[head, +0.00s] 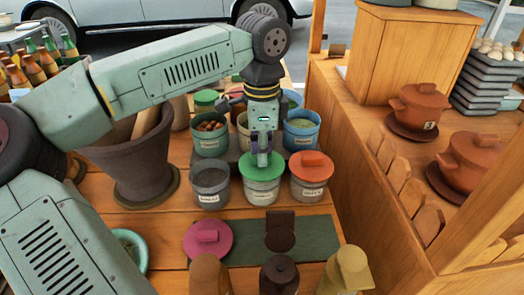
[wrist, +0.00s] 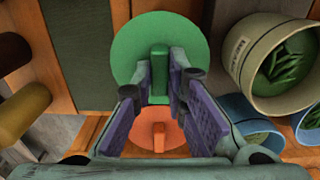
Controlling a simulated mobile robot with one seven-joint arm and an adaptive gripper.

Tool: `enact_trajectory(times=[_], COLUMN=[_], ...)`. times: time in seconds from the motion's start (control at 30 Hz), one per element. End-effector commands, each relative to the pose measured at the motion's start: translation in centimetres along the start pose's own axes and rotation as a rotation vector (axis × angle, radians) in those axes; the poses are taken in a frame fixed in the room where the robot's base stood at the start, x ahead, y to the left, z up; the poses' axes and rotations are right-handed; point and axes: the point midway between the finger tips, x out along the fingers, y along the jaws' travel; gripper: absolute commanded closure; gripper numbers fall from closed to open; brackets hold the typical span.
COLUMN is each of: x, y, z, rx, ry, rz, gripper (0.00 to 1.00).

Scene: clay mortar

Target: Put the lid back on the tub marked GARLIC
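A green lid (head: 262,165) sits over the cream tub (head: 261,191) in the middle of the front row, apparently level on its rim. My gripper (head: 262,160) points down at it. In the wrist view the lid (wrist: 126,48) has its upright handle between my fingers (wrist: 160,80), which appear to press both sides. To its left stands an uncovered grey tub (head: 209,193) with dark contents; to its right is a tub with an orange lid (head: 310,166). The tub labels are too small to read surely.
Uncovered tubs stand close behind, including a green-blue one (head: 210,143) and a blue one (head: 301,134). A large mortar (head: 135,170) stands left. Bottles or jars (head: 280,277) line the near edge. A dark green mat (head: 318,240) has bare room at right.

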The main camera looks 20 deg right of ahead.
Motion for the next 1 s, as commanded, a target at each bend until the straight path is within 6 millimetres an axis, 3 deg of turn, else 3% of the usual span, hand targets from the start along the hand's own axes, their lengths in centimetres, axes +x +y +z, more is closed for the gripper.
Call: enact_trajectory(times=[0.3,0.53,0.83,1.0], x=[0.01,0.01,0.01,0.01], y=[0.01,0.01,0.01,0.0], z=[0.0,0.0,0.0,0.0], rx=[0.0,0.0,0.0,0.0], ry=[0.0,0.0,0.0,0.0], rz=[0.0,0.0,0.0,0.0], gripper=[0.65,0.64,0.44,0.44])
